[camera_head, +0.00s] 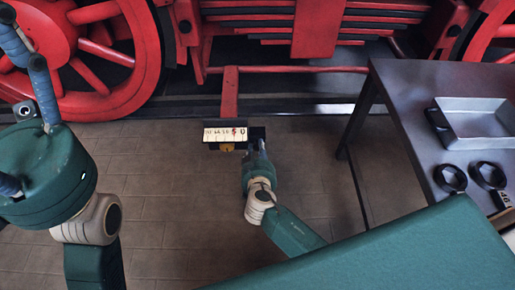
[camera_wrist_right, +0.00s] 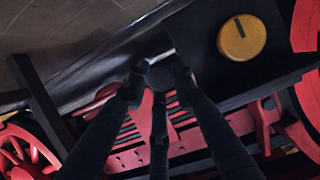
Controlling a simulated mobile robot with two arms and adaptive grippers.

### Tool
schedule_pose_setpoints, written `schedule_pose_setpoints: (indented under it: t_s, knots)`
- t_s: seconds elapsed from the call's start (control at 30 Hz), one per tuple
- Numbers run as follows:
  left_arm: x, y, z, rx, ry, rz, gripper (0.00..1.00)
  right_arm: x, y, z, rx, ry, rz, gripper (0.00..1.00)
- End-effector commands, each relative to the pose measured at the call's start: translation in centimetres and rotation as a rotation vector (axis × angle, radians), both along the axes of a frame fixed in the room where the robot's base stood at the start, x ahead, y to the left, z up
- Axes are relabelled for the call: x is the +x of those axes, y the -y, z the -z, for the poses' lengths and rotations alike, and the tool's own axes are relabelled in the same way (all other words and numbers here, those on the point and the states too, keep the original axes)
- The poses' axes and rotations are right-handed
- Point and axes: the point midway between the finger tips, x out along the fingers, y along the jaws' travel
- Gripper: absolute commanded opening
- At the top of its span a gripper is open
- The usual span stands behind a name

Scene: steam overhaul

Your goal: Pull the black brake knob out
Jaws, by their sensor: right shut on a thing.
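The black brake knob (camera_wrist_right: 160,76) is a dark round shape between the fingertips in the right wrist view. My right gripper (camera_wrist_right: 157,84) is shut on it, with dark fingers on both sides. In the head view my right gripper (camera_head: 258,143) is at the right end of a black panel box with a white scale strip (camera_head: 225,134). There the gripper and the dark box end hide most of the knob. How far the knob stands out cannot be told.
A yellow round knob with a black mark (camera_wrist_right: 241,37) sits beside the black one on the panel. A red post (camera_head: 229,92) stands behind the box, before the red locomotive wheels (camera_head: 118,98). A dark table (camera_head: 415,88) with a metal tray (camera_head: 480,145) and black rings is at the right.

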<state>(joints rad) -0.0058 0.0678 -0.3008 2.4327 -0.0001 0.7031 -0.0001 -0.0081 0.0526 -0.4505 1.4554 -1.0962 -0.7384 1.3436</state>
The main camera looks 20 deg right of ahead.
Motion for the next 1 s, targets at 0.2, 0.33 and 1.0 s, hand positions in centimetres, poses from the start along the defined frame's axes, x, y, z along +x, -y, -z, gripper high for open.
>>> schedule_pose_setpoints:
  t_s: [0.2, 0.33, 1.0]
  knots:
    - [0.1, 0.2, 0.0, 0.006, 0.006, -0.001, 0.65, -2.2, -0.7, -0.2, 0.0, 0.006, 0.001, 0.0]
    - [-0.3, 0.1, -0.6, 0.005, 0.029, -0.002, 0.65, -2.3, -0.7, -0.4, -0.002, 0.007, 0.001, 0.0]
    - [-0.1, 0.0, -0.4, -0.002, 0.017, -0.003, 0.65, -3.7, -1.1, -0.6, 0.003, 0.002, 0.0, 0.44]
